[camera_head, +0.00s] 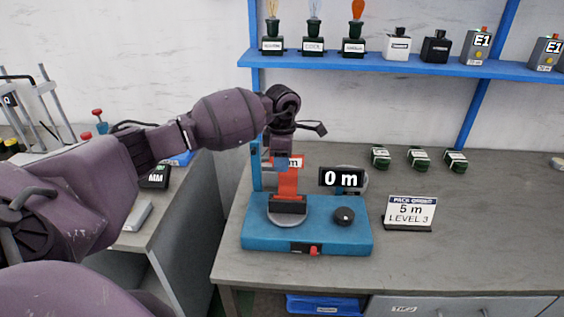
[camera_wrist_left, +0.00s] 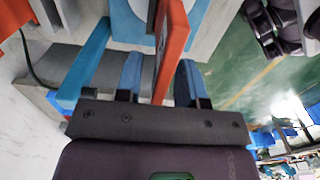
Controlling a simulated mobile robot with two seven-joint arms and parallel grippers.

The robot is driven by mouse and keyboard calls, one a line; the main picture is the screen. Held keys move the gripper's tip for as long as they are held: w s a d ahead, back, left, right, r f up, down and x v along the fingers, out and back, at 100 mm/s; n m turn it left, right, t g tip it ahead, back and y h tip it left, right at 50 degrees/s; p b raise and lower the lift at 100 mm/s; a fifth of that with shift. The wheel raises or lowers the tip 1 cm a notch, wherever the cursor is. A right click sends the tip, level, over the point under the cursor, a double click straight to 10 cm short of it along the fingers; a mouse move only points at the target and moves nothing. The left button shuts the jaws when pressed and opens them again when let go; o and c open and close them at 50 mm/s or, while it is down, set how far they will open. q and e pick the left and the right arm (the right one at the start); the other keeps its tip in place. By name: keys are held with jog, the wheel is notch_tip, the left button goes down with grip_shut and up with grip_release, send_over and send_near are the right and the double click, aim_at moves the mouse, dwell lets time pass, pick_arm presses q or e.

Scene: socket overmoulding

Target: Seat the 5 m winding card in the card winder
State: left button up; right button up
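The orange-red winding card (camera_head: 288,185) stands upright on the blue card winder (camera_head: 306,236), with its lower end at the black holder (camera_head: 288,204) on the round grey turntable. Its white label is partly hidden, and only an "m" reads clearly. My left gripper (camera_head: 281,162) is at the card's top, reaching down from above. In the left wrist view the blue fingers (camera_wrist_left: 160,82) stand apart on either side of the card (camera_wrist_left: 170,45), with a visible gap on the left side. How deep the card sits in the holder is hard to tell. My right gripper is out of view.
The winder has a "0 m" display (camera_head: 341,178), a black knob (camera_head: 344,216) and a red switch (camera_head: 314,251). Small dark green parts (camera_head: 420,159) sit behind. A blue shelf (camera_head: 390,64) runs above. The bench's right side is mostly clear.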

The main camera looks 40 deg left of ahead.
pick_arm(q)
notch_tip(320, 180, up, 10)
jog(key=shift+r, duration=0.45)
jog(key=shift+d+r, duration=0.1)
jog(key=s+d+f+n+t+h, duration=0.2)
jog(key=s+d+f+n+h, duration=0.3)
jog(key=d+f+h, duration=0.5)
jog(key=s+d+f+n+t+h, duration=0.2)
jog(key=s+d+f+n+h, duration=0.4)
jog(key=d, duration=0.7)
jog(key=s+a+f+n+t+y, duration=0.3)
jog(key=s+a+f+n+y, duration=0.2)
jog(key=n, duration=1.2)
jog(key=s+a+f+n+t+y, duration=0.4)
jog(key=s+f+n+y, duration=0.7)
jog(key=n, duration=0.7)
notch_tip(320, 180, down, 4)
jog(key=shift+s+a+f+n, duration=0.15)
jog(key=shift+s+a+n, duration=0.15)
jog(key=shift+s+a, duration=0.9)
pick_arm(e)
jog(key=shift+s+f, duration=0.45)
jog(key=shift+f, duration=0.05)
